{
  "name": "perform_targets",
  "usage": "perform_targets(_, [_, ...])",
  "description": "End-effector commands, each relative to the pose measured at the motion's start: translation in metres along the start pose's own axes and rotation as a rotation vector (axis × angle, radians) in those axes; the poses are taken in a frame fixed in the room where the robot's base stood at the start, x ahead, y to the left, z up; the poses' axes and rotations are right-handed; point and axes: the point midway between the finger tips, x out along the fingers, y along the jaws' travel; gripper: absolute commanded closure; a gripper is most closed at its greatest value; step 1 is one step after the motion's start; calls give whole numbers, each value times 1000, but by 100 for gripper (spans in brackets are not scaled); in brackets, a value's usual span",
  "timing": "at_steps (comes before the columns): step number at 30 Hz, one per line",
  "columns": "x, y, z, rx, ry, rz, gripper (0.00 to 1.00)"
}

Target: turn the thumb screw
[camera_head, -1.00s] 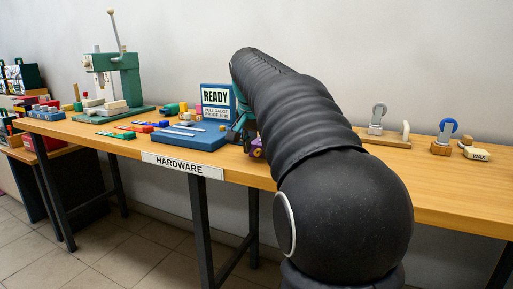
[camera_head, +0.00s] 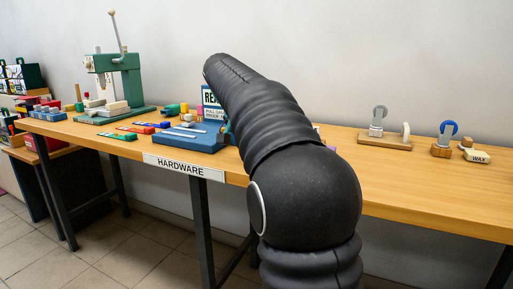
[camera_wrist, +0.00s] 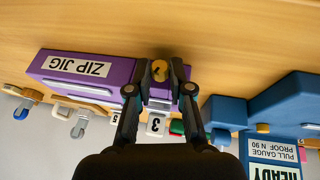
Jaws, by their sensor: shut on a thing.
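The wrist view is upside down. In it my gripper (camera_wrist: 160,74) is shut on a small brass-yellow thumb screw (camera_wrist: 159,67), with one dark finger on each side of it. The thumb screw is at the end of a purple box labelled ZIP JIG (camera_wrist: 110,75), which stands on the wooden table. In the head view my arm hides my gripper, the thumb screw and nearly all of the purple box.
A blue pull gauge (camera_wrist: 270,110) with a READY sign (camera_wrist: 272,160) stands beside the jig. A green press (camera_head: 128,80) stands at the table's left. Casters (camera_head: 378,122) and a wax block (camera_head: 477,156) are at the right. The wooden table (camera_head: 420,190) is bare in front of them.

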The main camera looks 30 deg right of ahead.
Motion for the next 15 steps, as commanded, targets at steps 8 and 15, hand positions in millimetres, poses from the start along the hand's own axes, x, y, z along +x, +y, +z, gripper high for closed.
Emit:
perform_targets(8, [1, -7, 0, -82, 1, 191, 100])
perform_targets(15, [1, -8, 1, -129, 1, 305, 100])
